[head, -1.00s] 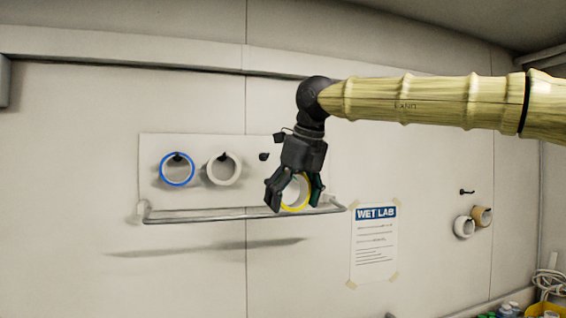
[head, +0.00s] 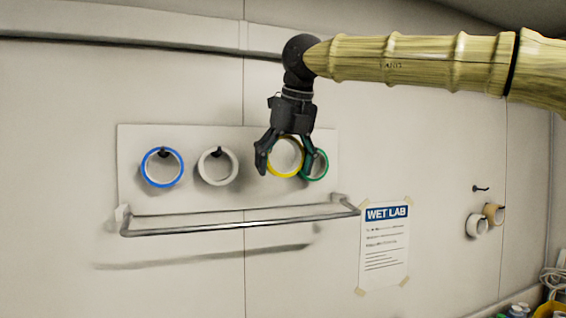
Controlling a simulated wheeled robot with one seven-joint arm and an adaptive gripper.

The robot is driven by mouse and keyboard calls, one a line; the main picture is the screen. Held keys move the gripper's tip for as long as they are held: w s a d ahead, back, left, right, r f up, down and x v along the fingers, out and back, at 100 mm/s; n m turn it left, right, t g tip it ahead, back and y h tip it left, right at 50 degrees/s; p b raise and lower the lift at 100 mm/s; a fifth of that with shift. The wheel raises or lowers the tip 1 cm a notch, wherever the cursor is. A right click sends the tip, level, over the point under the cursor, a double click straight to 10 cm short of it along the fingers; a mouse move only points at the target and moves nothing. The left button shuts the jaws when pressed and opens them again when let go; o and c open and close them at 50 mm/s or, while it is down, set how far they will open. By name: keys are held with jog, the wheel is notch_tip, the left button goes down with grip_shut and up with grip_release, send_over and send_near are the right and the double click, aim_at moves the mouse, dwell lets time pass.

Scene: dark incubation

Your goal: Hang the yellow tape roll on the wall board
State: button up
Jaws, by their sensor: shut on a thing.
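The yellow tape roll (head: 283,177) is upright between the fingers of my gripper (head: 284,163), with its open ring facing the camera. My gripper points down and is shut on the roll's sides. The roll is in front of the right half of the white wall board (head: 235,199). I cannot tell the gap between roll and board. A blue roll (head: 145,178) and a white roll (head: 218,184) hang on pegs at the left of the board. A green roll (head: 326,167) is at the right, partly hidden behind my gripper. No free peg shows; one may be hidden.
A metal rail (head: 240,225) sticks out below the board. A WET LAB notice (head: 384,245) is on the wall to the right. Farther right are a bare hook (head: 481,189), a white roll (head: 477,226) and a tan roll (head: 494,213).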

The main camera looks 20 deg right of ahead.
jog(key=shift+w, duration=0.95)
jog(key=w+f+p, duration=0.2)
jog(key=w, duration=0.6)
jog(key=shift+w+a+p, duration=0.15)
jog(key=shift+w+p, duration=0.15)
jog(key=shift+p, duration=0.05)
dwell(0.3)
dwell(0.4)
jog(key=o, duration=1)
